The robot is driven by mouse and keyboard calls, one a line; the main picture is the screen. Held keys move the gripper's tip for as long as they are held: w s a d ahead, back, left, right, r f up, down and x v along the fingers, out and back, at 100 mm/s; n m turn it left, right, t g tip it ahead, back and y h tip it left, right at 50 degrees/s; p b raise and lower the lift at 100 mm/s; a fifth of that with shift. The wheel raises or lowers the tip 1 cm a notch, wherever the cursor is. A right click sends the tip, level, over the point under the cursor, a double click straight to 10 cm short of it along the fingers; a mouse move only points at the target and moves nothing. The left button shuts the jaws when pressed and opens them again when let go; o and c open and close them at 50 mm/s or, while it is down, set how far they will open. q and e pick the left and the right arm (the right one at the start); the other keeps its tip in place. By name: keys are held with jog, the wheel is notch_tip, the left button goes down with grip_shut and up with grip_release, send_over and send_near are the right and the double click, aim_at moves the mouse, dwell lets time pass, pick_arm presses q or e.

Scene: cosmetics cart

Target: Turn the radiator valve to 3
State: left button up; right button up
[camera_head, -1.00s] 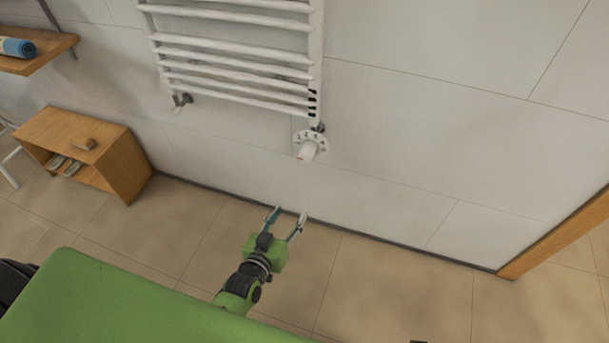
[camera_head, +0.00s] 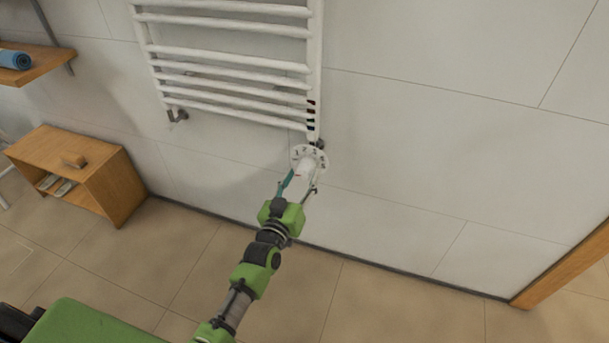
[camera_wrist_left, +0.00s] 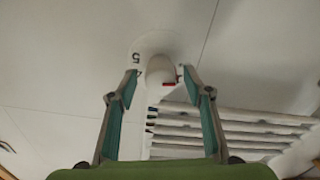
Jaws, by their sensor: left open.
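The white radiator valve (camera_head: 304,169) sits below the lower right corner of the white towel radiator (camera_head: 318,60), with a round numbered dial (camera_head: 319,155) behind its knob. My left gripper (camera_head: 300,182) is open, with its two fingers on either side of the knob in the head view. In the left wrist view the knob (camera_wrist_left: 160,69) shows between and beyond the open fingertips (camera_wrist_left: 160,78). A 5 and part of a 4 are readable on the dial, and a red mark shows beside the knob. I cannot tell whether the fingers touch the knob. My right gripper is not in view.
A wooden cabinet (camera_head: 112,186) stands against the wall at the left. A wooden shelf (camera_head: 40,68) with a blue roll (camera_head: 14,60) is above it. A wooden frame edge (camera_head: 565,262) is at the right. The tiled floor around the arm is clear.

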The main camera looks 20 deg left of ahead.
pick_arm(q)
jog(key=shift+w, duration=1.35)
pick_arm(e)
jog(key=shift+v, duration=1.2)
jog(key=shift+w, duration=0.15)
pick_arm(q)
jog(key=c, duration=1.1)
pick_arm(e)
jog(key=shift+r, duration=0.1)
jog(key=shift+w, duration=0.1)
